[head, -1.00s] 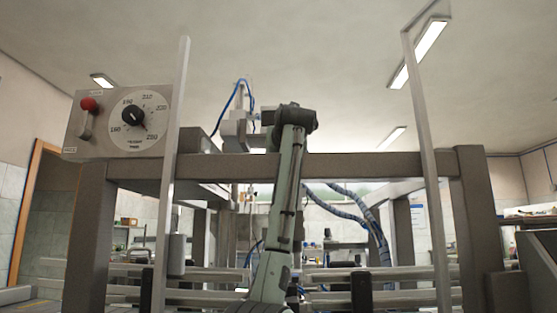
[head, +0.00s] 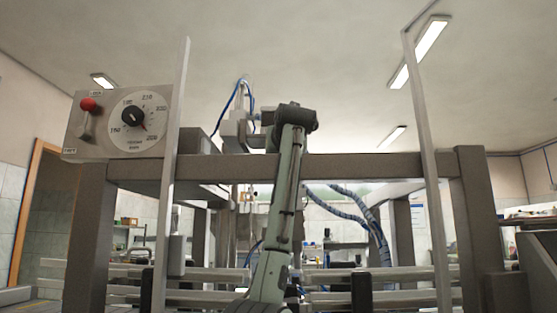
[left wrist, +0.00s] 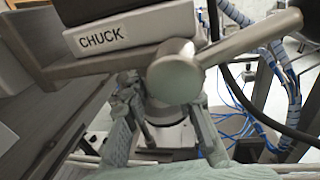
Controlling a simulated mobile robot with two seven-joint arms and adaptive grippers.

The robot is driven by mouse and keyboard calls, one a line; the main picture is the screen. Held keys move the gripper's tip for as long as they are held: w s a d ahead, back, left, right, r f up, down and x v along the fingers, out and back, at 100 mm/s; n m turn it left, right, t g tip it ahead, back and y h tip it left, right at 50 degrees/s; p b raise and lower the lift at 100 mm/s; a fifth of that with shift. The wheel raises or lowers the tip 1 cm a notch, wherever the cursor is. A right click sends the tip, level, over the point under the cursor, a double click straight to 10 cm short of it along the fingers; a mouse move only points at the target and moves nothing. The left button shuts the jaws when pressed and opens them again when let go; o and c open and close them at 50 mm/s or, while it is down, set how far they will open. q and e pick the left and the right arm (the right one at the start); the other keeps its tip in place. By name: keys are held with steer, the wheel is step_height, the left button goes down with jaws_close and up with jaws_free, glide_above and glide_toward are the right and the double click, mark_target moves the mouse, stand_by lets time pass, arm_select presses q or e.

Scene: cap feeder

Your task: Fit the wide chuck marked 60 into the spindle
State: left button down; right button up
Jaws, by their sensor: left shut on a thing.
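In the left wrist view my left gripper (left wrist: 165,112) is shut, its two fingers on either side of a grey round part (left wrist: 166,132) with a dark band. This looks like the chuck; no 60 mark can be read. A white block labelled CHUCK (left wrist: 102,39) is just above and beyond it. A grey lever (left wrist: 235,42) with a round hub crosses in front of the fingertips and partly hides them. The spindle's mouth cannot be made out, nor whether the held part touches it. In the head view my left gripper is hidden behind the frame. My right gripper is not in view.
In the head view a grey machine frame (head: 345,167) with uprights stands around my arm. A panel (head: 74,126) with a dial and a red-knobbed lever is at the left. Blue and dark hoses (left wrist: 286,92) hang close on the right in the left wrist view.

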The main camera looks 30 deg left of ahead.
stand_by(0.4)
arm_select(q)
steer(key=c, duration=1.2)
jaws_free()
steer(key=shift+o, duration=0.2)
steer(key=shift+s, duration=0.1)
steer(key=v, duration=1.2)
